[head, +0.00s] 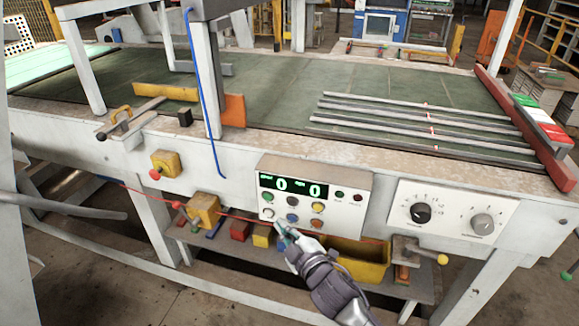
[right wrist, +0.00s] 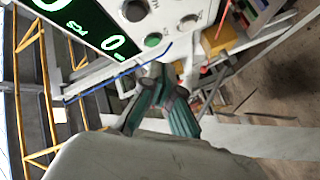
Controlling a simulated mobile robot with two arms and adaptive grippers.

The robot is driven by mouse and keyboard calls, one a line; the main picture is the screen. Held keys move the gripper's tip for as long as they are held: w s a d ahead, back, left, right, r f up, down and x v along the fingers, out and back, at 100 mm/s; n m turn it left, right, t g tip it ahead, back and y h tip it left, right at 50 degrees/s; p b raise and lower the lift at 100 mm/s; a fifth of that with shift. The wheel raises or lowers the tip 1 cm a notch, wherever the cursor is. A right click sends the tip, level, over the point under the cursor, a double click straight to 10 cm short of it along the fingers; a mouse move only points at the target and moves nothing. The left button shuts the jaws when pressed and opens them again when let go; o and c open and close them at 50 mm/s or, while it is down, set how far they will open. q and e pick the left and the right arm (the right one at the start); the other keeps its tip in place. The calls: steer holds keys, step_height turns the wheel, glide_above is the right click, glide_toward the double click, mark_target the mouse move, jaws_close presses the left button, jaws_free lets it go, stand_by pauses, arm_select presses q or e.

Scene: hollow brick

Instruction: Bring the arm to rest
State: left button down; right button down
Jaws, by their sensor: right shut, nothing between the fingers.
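My right gripper (head: 281,228) is shut and empty, in front of the lower left part of the white control panel (head: 348,212). The panel has a green display (head: 290,185) reading 0 and 0, and several coloured buttons. The fingertips are close to the white button (head: 268,213) at lower left; I cannot tell whether they touch the panel. In the right wrist view the teal fingers (right wrist: 157,75) are together, below the panel's green button (right wrist: 153,40). My left gripper is not in view.
The panel hangs on the front of a long machine table (head: 250,148) with a green bed and several metal bars. A dial plate (head: 452,212) is to its right. Below are a shelf with a yellow bin (head: 357,262), coloured blocks, and a red cord.

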steer(key=s+d+f+m+g+h, duration=0.2)
steer(key=s+d+f, duration=0.2)
steer(key=f, duration=0.7)
steer(key=s+d+f+m+g+h, duration=0.2)
steer(key=s+d+f, duration=0.25)
steer(key=f, duration=0.65)
steer(key=s+d+f+m+g+h, duration=0.1)
steer(key=s+d+f+m+g, duration=0.2)
steer(key=f, duration=0.8)
steer(key=s+d+f+m+g+h, duration=0.15)
steer(key=s+d+f, duration=0.25)
steer(key=s+f, duration=0.45)
steer(key=s+d+f+m+g+h, duration=0.15)
steer(key=s+d+f, duration=0.35)
steer(key=s, duration=0.7)
steer(key=s+d+f+m+g, duration=0.1)
steer(key=s+f+g, duration=0.1)
steer(key=s, duration=0.7)
steer(key=s+d+f+m+g, duration=0.2)
steer(key=s+f, duration=0.2)
steer(key=s, duration=0.6)
steer(key=shift+s, duration=0.1)
